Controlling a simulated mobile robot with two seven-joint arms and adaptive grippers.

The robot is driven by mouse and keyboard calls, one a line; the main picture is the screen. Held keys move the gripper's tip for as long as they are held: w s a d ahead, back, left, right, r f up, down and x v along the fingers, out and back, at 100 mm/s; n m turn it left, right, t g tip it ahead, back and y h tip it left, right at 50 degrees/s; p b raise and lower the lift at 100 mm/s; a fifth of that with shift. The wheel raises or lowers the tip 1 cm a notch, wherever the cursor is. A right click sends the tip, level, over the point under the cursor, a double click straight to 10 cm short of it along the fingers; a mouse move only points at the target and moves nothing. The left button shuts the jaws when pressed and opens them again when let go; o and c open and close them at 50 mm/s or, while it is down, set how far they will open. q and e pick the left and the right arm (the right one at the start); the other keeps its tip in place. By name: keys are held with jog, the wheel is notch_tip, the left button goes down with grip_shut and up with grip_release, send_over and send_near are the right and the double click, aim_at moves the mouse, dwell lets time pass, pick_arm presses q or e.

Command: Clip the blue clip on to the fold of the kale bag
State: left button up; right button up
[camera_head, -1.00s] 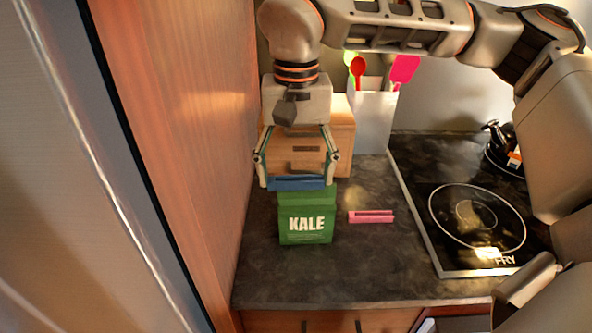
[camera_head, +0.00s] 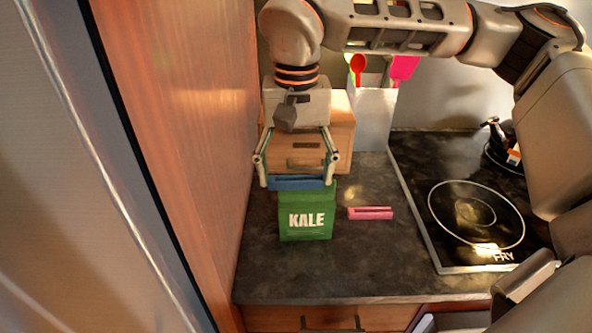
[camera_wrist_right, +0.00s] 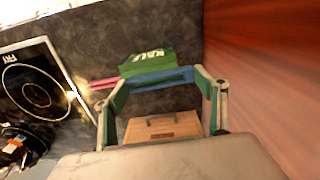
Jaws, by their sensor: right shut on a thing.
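The green kale bag (camera_head: 306,219) stands upright on the dark counter, its white KALE label facing me. It also shows in the right wrist view (camera_wrist_right: 147,62). My right gripper (camera_head: 296,183) is shut on the blue clip (camera_head: 285,183), holding it level between its two fingers. The clip also shows in the right wrist view (camera_wrist_right: 160,80). It is at the bag's top edge, overlapping it in the head view. I cannot tell whether the clip is around the fold or just behind it. My left gripper is not in view.
A pink clip (camera_head: 370,213) lies right of the bag. A wooden box (camera_head: 343,140) and a white utensil holder (camera_head: 373,120) stand behind. A cooktop (camera_head: 470,225) is at right, a wooden panel (camera_head: 190,120) at left. The front counter is clear.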

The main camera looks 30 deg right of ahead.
jog(key=shift+s+f, duration=0.2)
jog(key=shift+f, duration=0.6)
jog(key=shift+c, duration=1.9)
jog(key=shift+a+f, duration=0.15)
jog(key=shift+a, duration=0.05)
jog(key=shift+c, duration=1.4)
jog(key=shift+d, duration=0.1)
jog(key=shift+c, duration=0.5)
jog(key=o, duration=0.8)
jog(key=shift+c, duration=0.2)
jog(key=o, duration=0.4)
jog(key=shift+d+f, duration=0.1)
jog(key=shift+d, duration=0.05)
jog(key=shift+w+d, duration=0.1)
jog(key=shift+d, duration=0.05)
